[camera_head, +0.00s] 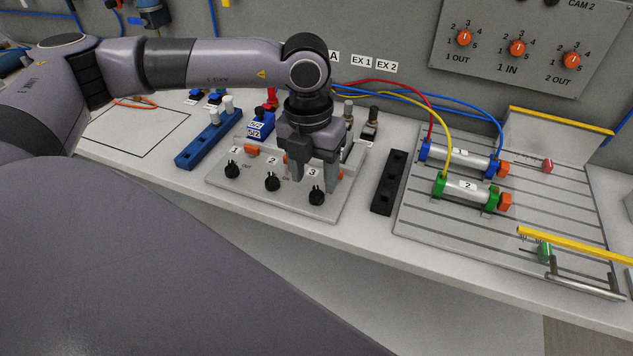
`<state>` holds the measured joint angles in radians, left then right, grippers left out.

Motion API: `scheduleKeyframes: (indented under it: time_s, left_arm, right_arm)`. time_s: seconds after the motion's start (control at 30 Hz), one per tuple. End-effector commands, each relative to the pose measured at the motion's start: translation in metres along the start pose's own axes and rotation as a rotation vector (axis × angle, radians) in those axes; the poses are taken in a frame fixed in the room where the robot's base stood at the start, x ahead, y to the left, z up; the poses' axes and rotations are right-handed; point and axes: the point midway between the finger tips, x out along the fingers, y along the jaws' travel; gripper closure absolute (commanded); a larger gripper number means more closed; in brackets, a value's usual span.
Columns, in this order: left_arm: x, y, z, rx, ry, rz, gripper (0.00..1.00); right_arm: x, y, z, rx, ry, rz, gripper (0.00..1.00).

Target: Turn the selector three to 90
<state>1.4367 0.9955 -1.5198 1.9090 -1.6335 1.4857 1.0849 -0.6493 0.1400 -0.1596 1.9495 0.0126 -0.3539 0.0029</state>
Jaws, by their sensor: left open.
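Selector three (317,195) is a black knob at the right end of a row of three on a light grey panel (258,203), below the label 3. Selector two (272,182) and selector one (232,169) are to its left. My left gripper (315,176) points down over the panel, just behind and above selector three. Its two fingers are apart with nothing seen between them. I cannot tell whether a finger touches the knob. The exact angle of selector three is too small to read. My right gripper is not in view.
A blue block (208,139) stands left of the panel and a black slotted block (388,183) right of it. Further right, two cylinders with coloured hoses lie on a grooved plate (420,241). Orange dials (518,48) sit on a wall box. The bench front edge is clear.

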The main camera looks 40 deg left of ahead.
Motion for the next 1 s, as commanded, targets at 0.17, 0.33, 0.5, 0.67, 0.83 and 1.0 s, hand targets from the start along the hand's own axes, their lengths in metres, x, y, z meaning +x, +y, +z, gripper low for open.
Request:
scheduleKeyframes:
  time_s: [0.17, 0.33, 0.5, 0.67, 0.83, 1.0]
  left_arm:
    - [0.024, 0.0, 0.0, 0.0, 0.003, -0.001, 0.45]
    - [0.035, -0.001, 0.0, 0.002, 0.0, -0.002, 0.45]
    - [0.036, -0.001, 0.0, 0.002, 0.0, -0.003, 0.45]
    - [0.035, -0.001, 0.0, 0.002, 0.0, -0.003, 0.74]
    - [0.035, -0.001, 0.0, 0.002, 0.001, -0.003, 1.0]
    - [0.036, -0.001, 0.0, 0.014, 0.002, -0.003, 1.0]
  right_arm:
    - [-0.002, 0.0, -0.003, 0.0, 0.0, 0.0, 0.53]
    - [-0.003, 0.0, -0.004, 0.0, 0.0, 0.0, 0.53]
    - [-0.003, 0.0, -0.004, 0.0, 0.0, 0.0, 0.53]
    - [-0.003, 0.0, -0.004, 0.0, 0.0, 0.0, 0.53]
    - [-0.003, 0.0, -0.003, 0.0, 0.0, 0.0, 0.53]
    - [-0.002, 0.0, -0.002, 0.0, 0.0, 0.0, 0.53]
